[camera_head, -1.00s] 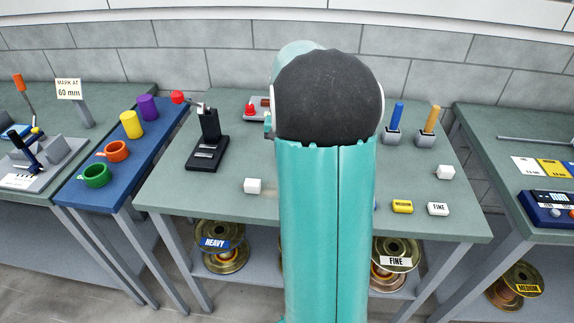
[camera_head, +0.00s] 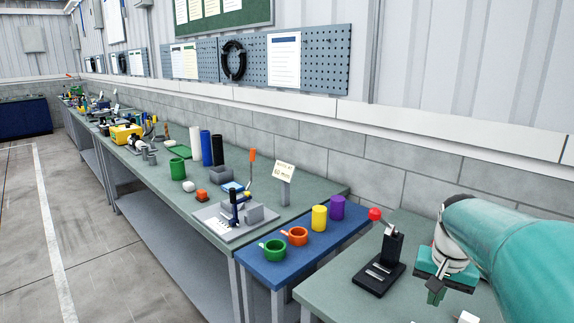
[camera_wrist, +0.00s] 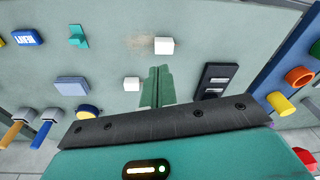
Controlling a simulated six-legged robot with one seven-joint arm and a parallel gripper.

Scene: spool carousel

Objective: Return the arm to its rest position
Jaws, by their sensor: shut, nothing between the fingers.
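My gripper (camera_head: 436,294) shows at the lower right of the head view, at the end of my teal arm. It hangs over the green table (camera_head: 345,285), beside a black lever stand (camera_head: 380,270) with a red knob. In the wrist view my gripper (camera_wrist: 158,72) has its green fingers together with nothing between them. A white cube (camera_wrist: 164,46) lies just past the fingertips and another white cube (camera_wrist: 132,84) lies left of the fingers. The gap to the tabletop is hard to judge.
A blue table (camera_head: 285,268) with green (camera_head: 273,250) and orange (camera_head: 297,236) cups and yellow and purple cylinders stands left of my arm. A long bench (camera_head: 170,180) with tools runs along the wall. The floor (camera_head: 40,240) at left is clear.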

